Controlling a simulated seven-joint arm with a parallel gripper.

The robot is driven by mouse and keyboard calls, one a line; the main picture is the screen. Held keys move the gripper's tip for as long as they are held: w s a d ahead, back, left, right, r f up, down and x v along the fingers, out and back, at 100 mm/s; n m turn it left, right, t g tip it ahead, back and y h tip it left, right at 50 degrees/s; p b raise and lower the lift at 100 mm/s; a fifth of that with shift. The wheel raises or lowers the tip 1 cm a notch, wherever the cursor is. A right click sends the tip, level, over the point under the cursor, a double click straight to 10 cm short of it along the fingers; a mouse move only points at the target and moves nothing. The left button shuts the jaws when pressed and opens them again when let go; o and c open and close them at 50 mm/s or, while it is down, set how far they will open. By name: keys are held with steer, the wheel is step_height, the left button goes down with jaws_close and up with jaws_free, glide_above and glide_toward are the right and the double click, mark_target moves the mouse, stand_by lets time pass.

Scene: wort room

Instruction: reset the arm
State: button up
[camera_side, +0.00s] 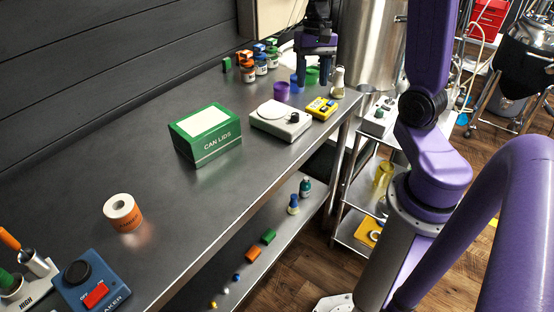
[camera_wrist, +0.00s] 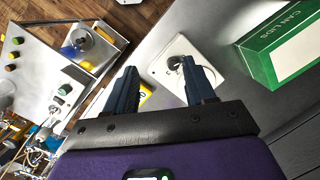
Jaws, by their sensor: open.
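My gripper (camera_side: 315,70) hangs above the far end of the steel bench (camera_side: 180,170), over the area between the cups and the white scale. In the wrist view my gripper (camera_wrist: 163,88) shows two dark blue fingers spread apart, with nothing between them. Beyond the fingers lies the white scale (camera_wrist: 158,66) with a dark knob, and the yellow device is partly hidden behind one finger. My purple arm links fill the right of the side view.
On the bench are a green CAN LIDS box (camera_side: 208,135), a white scale (camera_side: 282,120), a yellow meter (camera_side: 321,108), a purple cup (camera_side: 281,91), a flask (camera_side: 338,82), several small bottles, an orange-labelled roll (camera_side: 122,213) and a blue shaker (camera_side: 91,283). A steel cart (camera_side: 360,225) stands right.

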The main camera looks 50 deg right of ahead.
steer(key=s+a+n+h, duration=0.1)
steer(key=s+a+n, duration=0.35)
steer(key=a, duration=0.25)
steer(key=s+a+n, duration=0.4)
steer(key=a+n, duration=0.2)
steer(key=a, duration=0.1)
steer(key=s+a+f+n+t, duration=0.1)
steer(key=s+a+n, duration=0.3)
steer(key=s+n, duration=0.5)
steer(key=shift+s, duration=1.15)
steer(key=shift+w+n, duration=0.15)
steer(key=shift+n, duration=0.1)
steer(key=shift+c, duration=0.2)
